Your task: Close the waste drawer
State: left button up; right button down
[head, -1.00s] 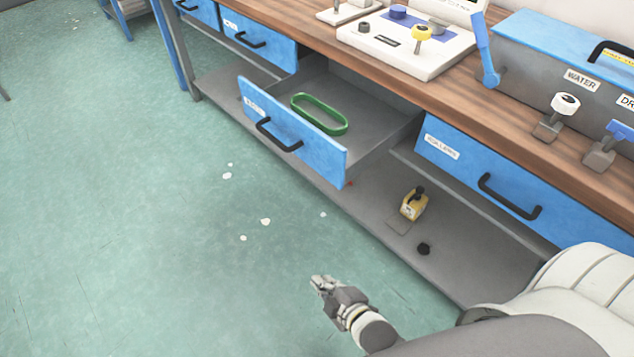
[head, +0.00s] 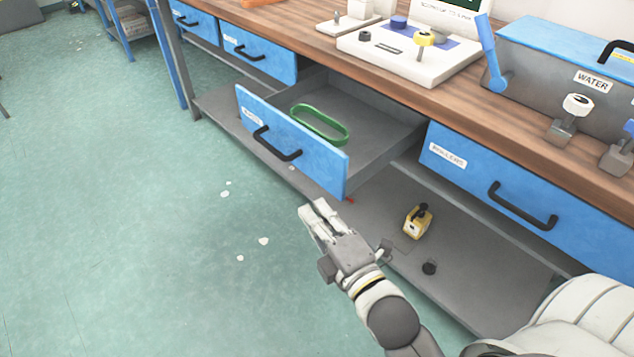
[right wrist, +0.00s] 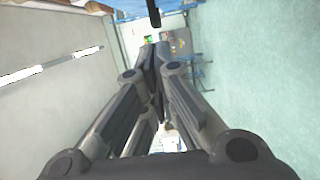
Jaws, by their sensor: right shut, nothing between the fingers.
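The waste drawer (head: 320,172) is pulled out from the workbench in the head view. It has a blue front with a black handle (head: 278,147) and a small white label. A green loop (head: 320,124) lies inside it. My right gripper (head: 316,208) is shut and empty, just in front of and below the right end of the drawer front. It looks apart from the drawer. In the right wrist view the shut fingers (right wrist: 155,60) point toward a black handle and blue edge at the top. My left gripper is not in view.
A closed blue drawer (head: 500,180) is to the right. A lower shelf (head: 470,265) holds a yellow tool (head: 417,221) and a small black piece (head: 430,268). The wooden bench top (head: 395,90) carries a white device and a water box (head: 560,85). The floor at left is mostly clear.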

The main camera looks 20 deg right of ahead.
aim_at(318, 183)
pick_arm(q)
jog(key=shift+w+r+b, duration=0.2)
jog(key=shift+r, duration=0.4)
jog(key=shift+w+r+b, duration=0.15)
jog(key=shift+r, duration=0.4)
pick_arm(e)
jog(key=w+d, duration=0.3)
jog(key=w, duration=0.4)
jog(key=shift+w+d, duration=0.1)
